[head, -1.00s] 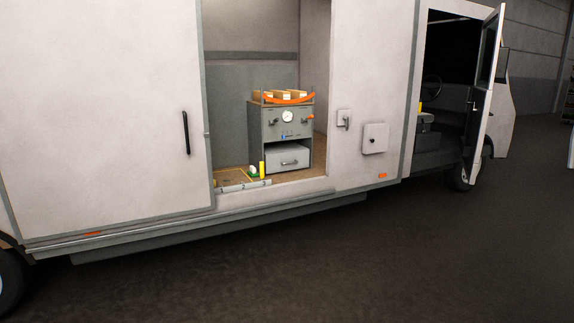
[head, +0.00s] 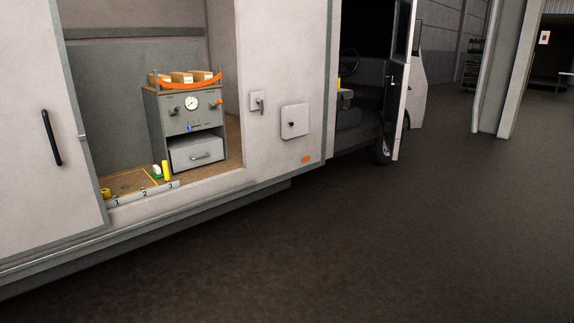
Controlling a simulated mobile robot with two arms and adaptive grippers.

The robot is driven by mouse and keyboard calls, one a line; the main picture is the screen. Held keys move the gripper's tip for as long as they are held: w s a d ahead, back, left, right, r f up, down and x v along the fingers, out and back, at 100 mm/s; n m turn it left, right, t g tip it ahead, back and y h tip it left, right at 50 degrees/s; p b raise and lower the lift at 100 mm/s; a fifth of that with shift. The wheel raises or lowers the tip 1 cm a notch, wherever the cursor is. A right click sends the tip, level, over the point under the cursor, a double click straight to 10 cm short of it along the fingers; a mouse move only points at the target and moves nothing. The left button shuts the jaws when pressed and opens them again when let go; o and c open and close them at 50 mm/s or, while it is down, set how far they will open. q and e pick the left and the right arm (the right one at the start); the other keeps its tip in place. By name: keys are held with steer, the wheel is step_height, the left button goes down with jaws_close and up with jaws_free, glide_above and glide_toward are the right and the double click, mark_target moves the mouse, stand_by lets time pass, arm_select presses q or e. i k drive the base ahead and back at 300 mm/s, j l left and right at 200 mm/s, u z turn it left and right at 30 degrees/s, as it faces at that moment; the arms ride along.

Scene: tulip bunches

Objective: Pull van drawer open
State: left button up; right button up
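The van (head: 285,65) stands with its side doorway open. The drawer (head: 196,152), light grey with a bar handle (head: 200,157), sits low in the cabinet, below a dark gap. It looks slightly forward of the cabinet front, but I cannot tell how far. Neither of my grippers is in view.
Boxes (head: 181,77) sit on the cabinet behind an orange strap. A numbered sill strip (head: 145,194), a yellow cylinder (head: 166,170) and a yellow roll (head: 106,193) are at the doorway. The front door (head: 403,90) stands open. Dark floor (head: 380,240) is clear.

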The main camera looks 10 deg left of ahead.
mark_target(191, 157)
steer(key=i+u, duration=0.15)
steer(key=i, duration=3)
